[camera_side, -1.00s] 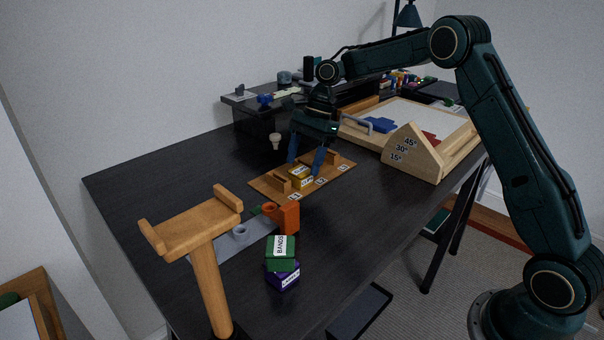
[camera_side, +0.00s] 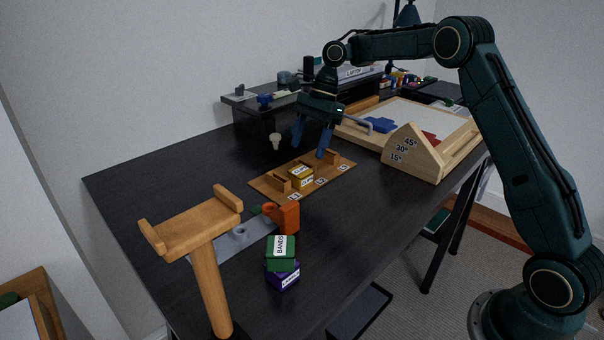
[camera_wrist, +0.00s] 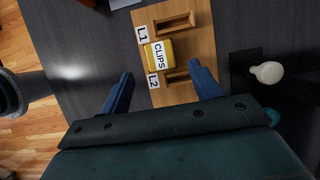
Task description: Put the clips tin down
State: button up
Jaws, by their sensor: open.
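The clips tin (camera_side: 301,171) is a small yellow box with a white label. It rests on a wooden board (camera_side: 340,174) on the dark desk, between two raised wooden pieces.
A green BANDS tin (camera_side: 280,250) sits on a purple tin (camera_side: 284,276) at the front. An orange block (camera_side: 288,217) and a wooden T-shaped stand (camera_side: 205,260) are nearby. A wooden angled drawing board (camera_side: 420,150) is at right. Open desk lies left of the labelled board.

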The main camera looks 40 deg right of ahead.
jog(key=s+a+r+n+t+h, duration=0.1)
jog(key=s+a+r+n, duration=0.25)
jog(key=s+r, duration=0.3)
jog(key=s+a+r+n+t+h, duration=0.1)
jog(key=s+a+r+n+t, duration=0.15)
jog(key=s+r+n, duration=0.45)
jog(key=s+d+f+n+t+h, duration=0.1)
jog(key=s+f+n, duration=0.1)
jog(key=s, duration=0.9)
jog(key=s+d+f+n+t+h, duration=0.1)
jog(key=s+f+n, duration=0.2)
jog(key=s, duration=0.7)
jog(key=shift+s+d+f+n, duration=0.2)
jog(key=shift+s+d+n, duration=0.15)
jog(key=shift+n, duration=0.9)
